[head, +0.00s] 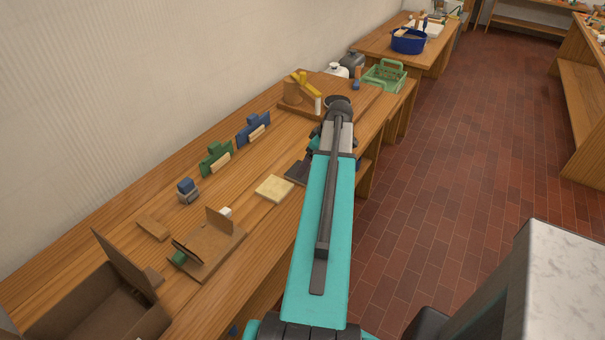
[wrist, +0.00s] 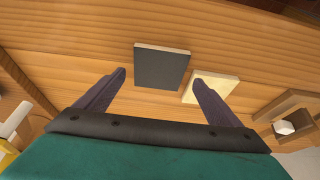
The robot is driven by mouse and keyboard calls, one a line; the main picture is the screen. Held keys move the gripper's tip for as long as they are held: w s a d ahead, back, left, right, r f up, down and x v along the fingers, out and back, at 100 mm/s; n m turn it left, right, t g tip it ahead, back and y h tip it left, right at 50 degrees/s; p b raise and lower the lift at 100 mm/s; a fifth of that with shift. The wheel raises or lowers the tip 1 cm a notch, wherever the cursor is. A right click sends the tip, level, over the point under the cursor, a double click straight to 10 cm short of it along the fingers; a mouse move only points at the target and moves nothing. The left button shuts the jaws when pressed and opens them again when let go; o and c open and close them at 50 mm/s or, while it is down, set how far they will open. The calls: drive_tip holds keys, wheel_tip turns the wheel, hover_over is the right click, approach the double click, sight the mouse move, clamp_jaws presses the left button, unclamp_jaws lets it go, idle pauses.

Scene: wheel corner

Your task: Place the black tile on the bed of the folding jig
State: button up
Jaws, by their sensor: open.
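The black tile (wrist: 162,70) lies flat on the wooden bench in the wrist view, dark on top with a pale edge. My gripper (wrist: 160,80) is open, its two dark fingers apart, one on either side of the tile's near part in that view; I cannot tell their height above it. In the head view my arm hides most of this spot; a dark patch shows beside it. The folding jig (head: 198,257) is a brown board with an upright flap, further left on the bench; its corner shows at the wrist view's right edge (wrist: 286,102).
A pale yellow slab (head: 274,188) lies between tile and jig, close to my right finger in the wrist view. A cardboard box (head: 128,300), a small wooden block (head: 153,228), blue and green holders and a green basket (head: 385,77) stand on the bench.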

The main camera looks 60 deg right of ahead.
drive_tip(key=shift+w+f, duration=0.1)
drive_tip(key=shift+p+x, duration=0.8)
drive_tip(key=shift+x, duration=0.4)
drive_tip(key=shift+p+x, duration=0.3)
drive_tip(key=shift+x, duration=1)
drive_tip(key=shift+c, duration=0.3)
drive_tip(key=c, duration=1.1)
drive_tip(key=shift+r, duration=0.25)
